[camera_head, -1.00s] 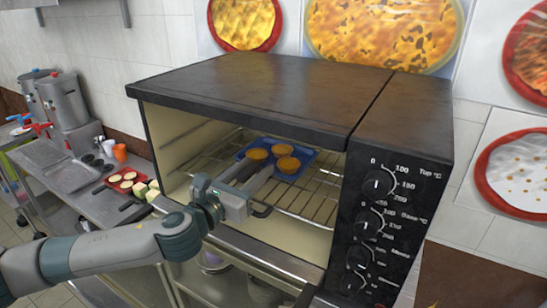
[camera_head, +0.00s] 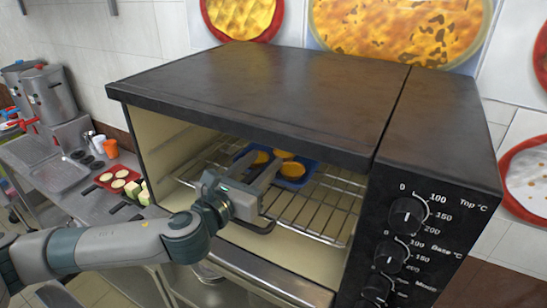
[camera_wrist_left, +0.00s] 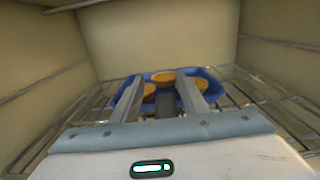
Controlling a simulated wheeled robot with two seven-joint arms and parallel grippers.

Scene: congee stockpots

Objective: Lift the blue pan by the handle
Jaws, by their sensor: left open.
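The blue pan (camera_head: 299,180) lies on the wire rack inside the open oven and holds several orange-topped tarts (camera_head: 292,169). My left gripper (camera_head: 263,163) reaches in through the oven front, open, with its two fingers pointing at the pan and overlapping its near side in this view. In the left wrist view the pan (camera_wrist_left: 213,88) is straight ahead, and the left gripper's fingers (camera_wrist_left: 161,78) stand apart. A short dark piece (camera_wrist_left: 167,104), perhaps the handle, shows between them; I cannot tell whether they touch it. My right gripper is not in view.
The black oven (camera_head: 250,85) has its roof close above my gripper and a knob panel (camera_head: 408,220) at right. The wire rack (camera_head: 325,205) has bare room right of the pan. A counter with a red tray (camera_head: 118,180) and metal pots (camera_head: 48,95) stands at left.

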